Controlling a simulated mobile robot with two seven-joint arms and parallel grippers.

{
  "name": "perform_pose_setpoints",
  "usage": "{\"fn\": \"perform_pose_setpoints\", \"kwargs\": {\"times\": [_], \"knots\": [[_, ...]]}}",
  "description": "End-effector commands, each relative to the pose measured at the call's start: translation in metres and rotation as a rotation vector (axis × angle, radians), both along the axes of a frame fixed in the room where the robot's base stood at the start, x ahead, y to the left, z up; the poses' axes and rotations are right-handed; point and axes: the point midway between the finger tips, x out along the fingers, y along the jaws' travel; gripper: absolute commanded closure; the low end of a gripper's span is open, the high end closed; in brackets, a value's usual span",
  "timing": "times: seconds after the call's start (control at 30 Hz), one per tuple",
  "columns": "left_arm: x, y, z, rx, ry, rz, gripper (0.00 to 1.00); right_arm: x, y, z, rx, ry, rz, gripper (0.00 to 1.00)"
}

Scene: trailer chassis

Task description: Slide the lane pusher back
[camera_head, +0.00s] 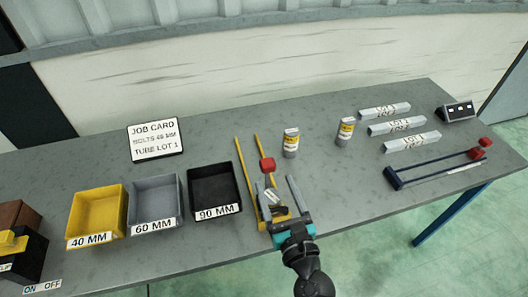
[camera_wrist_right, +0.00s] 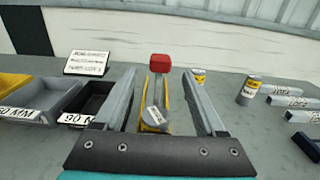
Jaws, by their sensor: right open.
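A lane with two yellow rails (camera_head: 240,162) lies on the table, running away from me. A pusher with a red block-shaped knob (camera_head: 267,165) stands on it, towards the right rail. My right gripper (camera_head: 276,182) is open over the near part of this lane. In the right wrist view the red knob (camera_wrist_right: 160,62) shows just beyond and between the fingertips, with no visible grip on it. A grey piece with a pale label (camera_wrist_right: 154,114) lies between the fingers. My left gripper is not in view.
Yellow (camera_head: 97,208), grey (camera_head: 156,198) and black (camera_head: 215,189) bins stand left of the lane. Two labelled cans (camera_head: 291,143) (camera_head: 345,132) stand beyond it to the right. Three pale lot bars (camera_head: 397,126) and a blue lane (camera_head: 435,167) with red knobs lie further right.

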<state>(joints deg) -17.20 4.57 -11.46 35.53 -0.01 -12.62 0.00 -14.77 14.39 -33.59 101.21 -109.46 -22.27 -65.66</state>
Motion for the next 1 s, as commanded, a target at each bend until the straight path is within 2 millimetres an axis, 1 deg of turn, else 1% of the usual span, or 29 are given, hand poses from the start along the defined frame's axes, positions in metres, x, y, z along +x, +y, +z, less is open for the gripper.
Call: {"fn": "perform_pose_setpoints", "kwargs": {"times": [0.03, 0.2, 0.4, 0.5, 0.7, 1.0], "knots": [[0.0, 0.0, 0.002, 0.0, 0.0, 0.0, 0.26, 0.011, 0.003, 0.002, 0.002, -0.003, -0.003, 0.28], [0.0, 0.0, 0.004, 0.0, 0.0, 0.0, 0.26, 0.042, 0.01, 0.002, 0.003, -0.002, -0.003, 0.28], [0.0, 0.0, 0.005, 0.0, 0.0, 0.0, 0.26, 0.074, 0.019, 0.001, 0.003, 0.0, -0.002, 0.28], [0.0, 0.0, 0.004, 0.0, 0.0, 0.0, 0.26, 0.086, 0.023, 0.0, 0.004, 0.0, -0.002, 0.28], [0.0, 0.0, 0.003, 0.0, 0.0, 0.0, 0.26, 0.099, 0.026, 0.0, 0.002, 0.001, -0.002, 0.28], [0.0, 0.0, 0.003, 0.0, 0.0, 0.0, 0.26, 0.101, 0.027, 0.0, 0.003, 0.002, -0.002, 0.28]]}}
